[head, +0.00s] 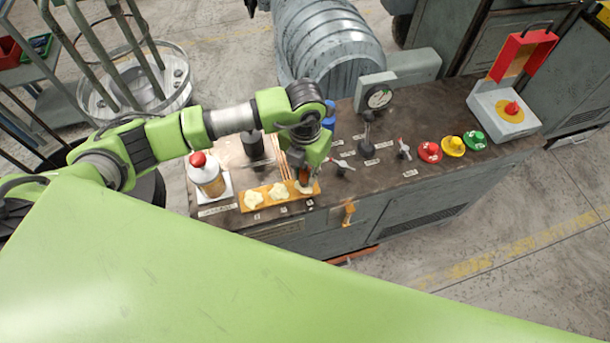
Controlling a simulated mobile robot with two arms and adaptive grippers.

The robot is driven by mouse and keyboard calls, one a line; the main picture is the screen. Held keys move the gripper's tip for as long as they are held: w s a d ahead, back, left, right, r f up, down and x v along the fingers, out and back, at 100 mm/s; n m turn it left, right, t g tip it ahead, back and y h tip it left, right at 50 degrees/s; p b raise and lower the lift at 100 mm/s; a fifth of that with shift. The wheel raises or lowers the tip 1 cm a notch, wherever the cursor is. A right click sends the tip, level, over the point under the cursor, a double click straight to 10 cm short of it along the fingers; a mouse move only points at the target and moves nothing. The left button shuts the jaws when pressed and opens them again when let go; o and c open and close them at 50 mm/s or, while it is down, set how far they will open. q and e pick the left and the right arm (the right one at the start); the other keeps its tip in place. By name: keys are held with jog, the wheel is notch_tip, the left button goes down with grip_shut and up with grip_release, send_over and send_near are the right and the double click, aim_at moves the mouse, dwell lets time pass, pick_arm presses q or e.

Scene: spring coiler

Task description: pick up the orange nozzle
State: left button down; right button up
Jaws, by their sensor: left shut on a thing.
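My left gripper (304,178) points down over the right end of an orange board (266,201) at the worktop's front edge. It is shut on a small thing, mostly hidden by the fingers. A reddish-orange strip shows there, which I take to be the orange nozzle (304,172); its shape is not clear. The board bears several pale lumps (279,190), one right below my fingertips. Whether the held thing touches the board I cannot tell. Another orange item (349,212) hangs at the cabinet front. My right gripper is not in view.
Small levers (404,149), a dial gauge (379,97) and red, yellow and green buttons (453,146) line the worktop to the right. A large grey coil (328,45) rises behind.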

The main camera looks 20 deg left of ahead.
pick_arm(q)
jog(key=s+d+r+b, duration=0.4)
jog(key=s+d+r, duration=0.4)
jog(key=s+r, duration=0.3)
jog(key=shift+s+r, duration=0.3)
